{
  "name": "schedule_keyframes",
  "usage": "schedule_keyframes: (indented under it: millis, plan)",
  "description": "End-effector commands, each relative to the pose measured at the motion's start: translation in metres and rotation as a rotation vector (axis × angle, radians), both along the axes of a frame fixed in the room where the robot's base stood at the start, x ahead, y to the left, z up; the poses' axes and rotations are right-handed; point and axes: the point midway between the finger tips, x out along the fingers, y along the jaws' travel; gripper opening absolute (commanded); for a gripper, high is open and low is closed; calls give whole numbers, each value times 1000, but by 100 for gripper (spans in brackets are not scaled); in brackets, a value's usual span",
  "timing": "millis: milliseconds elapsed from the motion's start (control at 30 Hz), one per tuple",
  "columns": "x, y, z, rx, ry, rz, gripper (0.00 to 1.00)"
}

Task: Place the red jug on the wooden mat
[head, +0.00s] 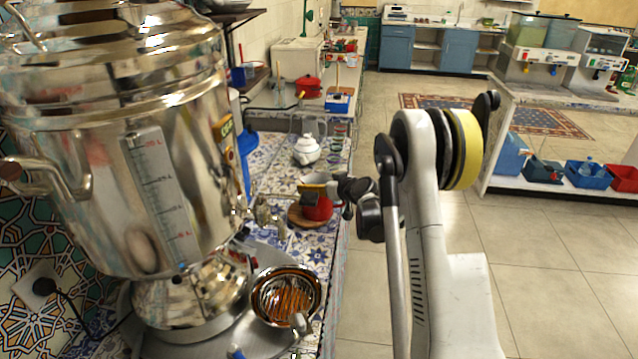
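The red jug (319,210) is at the right edge of the blue-patterned counter, partly hidden behind my gripper. The round wooden mat (296,218) shows as a brown rim just left of and below the jug. The jug overlaps the mat in the picture; I cannot tell whether its base touches the mat. My gripper (314,193) comes in from the right, in front of the jug's upper part. Its fingers are small and dark here, so I cannot tell whether they are closed on the jug.
A large metal samovar (150,170) fills the left. A strainer bowl (286,295) with amber contents sits in front of it. A white teapot (306,150) stands behind the mat, and a red pot (308,86) farther back. Open tiled floor (560,260) lies right.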

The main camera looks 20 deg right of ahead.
Motion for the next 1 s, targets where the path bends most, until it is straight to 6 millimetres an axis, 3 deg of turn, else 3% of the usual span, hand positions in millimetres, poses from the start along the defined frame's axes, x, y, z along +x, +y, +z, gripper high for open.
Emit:
schedule_keyframes:
  millis: [267, 700, 1000]
  plan:
    - [-5, -1, 6, 1, 0, -1, 100]
    - [-89, -14, 42, 0, 0, -2, 100]
    - [-110, -17, 49, -1, 0, 0, 100]
